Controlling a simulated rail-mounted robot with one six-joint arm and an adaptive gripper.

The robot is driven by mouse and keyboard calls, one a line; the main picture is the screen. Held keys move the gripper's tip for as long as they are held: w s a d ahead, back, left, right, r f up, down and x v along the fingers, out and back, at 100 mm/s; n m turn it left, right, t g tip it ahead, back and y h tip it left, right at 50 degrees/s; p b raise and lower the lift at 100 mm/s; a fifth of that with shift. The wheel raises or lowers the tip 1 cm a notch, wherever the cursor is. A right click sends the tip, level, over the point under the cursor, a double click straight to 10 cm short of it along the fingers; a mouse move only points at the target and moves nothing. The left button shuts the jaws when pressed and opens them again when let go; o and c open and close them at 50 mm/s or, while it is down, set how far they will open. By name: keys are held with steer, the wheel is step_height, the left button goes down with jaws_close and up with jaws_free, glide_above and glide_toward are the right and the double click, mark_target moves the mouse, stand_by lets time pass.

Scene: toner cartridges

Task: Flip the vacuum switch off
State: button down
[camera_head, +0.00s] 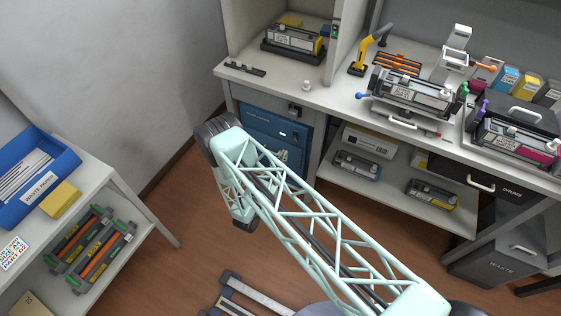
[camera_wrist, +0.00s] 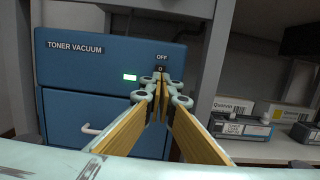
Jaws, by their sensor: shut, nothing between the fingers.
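The blue toner vacuum (camera_head: 258,121) stands under the bench in the head view. In the wrist view its front panel (camera_wrist: 85,70) reads "TONER VACUUM" and has a lit green indicator (camera_wrist: 130,77). A small dark switch (camera_wrist: 160,69) marked "O" sits under the word OFF; its lower part is hidden behind my fingertips. My gripper (camera_wrist: 161,90) is shut and empty, with its fingertips at or just in front of the switch. I cannot tell whether they touch it. In the head view my own arm blocks the gripper.
A pale handle (camera_wrist: 93,129) is on the lower blue panel, left of my fingers. A grey bench leg (camera_wrist: 208,65) stands close on the right. Toner cartridges (camera_wrist: 240,127) and boxes sit on the shelf further right. The bench top (camera_head: 300,92) is above the vacuum.

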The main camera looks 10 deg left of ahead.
mark_target(295, 136)
steer(key=shift+b+x, duration=0.45)
steer(key=shift+x, duration=4.15)
